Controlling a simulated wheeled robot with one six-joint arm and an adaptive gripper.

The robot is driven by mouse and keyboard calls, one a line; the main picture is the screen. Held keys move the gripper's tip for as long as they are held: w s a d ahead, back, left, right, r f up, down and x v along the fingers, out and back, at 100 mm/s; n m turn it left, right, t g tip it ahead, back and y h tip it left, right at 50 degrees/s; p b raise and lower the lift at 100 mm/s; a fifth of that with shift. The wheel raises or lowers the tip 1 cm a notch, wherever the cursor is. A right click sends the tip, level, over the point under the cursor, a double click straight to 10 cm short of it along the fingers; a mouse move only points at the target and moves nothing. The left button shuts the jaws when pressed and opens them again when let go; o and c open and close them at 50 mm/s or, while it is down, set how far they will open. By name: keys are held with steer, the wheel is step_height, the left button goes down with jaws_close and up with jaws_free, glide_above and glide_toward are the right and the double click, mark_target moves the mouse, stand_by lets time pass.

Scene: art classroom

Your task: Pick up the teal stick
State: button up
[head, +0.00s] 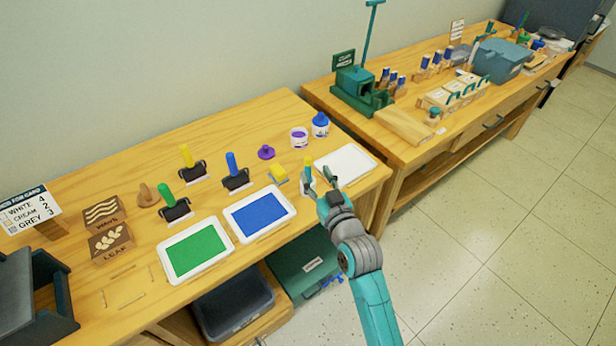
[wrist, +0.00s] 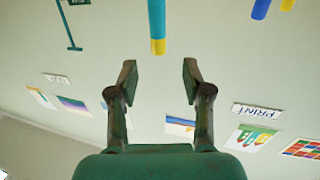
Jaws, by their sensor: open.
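The teal stick with a yellow end (head: 308,162) stands roughly upright near the right end of the near table, beside the yellow block and the white tray. It also shows in the wrist view as a blue-teal stick with a yellow tip (wrist: 157,22) at the top middle. My gripper (head: 321,179) is open and empty, close to the stick, and one finger overlaps its lower part in the head view. In the wrist view, my two fingers (wrist: 160,78) are spread apart. The stick lines up with the gap between them but sits beyond the fingertips. Its base is hidden.
A white tray (head: 345,165), yellow block (head: 279,174), purple knob (head: 266,152) and blue-capped bottle (head: 320,124) surround the spot. Blue (head: 292,215) and green (head: 196,254) ink trays and upright-handled rollers lie left. A second table (head: 405,152) stands behind right.

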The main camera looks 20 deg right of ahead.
mark_target(309, 164)
steer(key=shift+w+a+f, duration=0.1)
steer(key=shift+w+f, duration=0.15)
steer(key=shift+w, duration=1.5)
steer(key=shift+w+f, duration=0.2)
steer(key=shift+w, duration=1.55)
jaws_close()
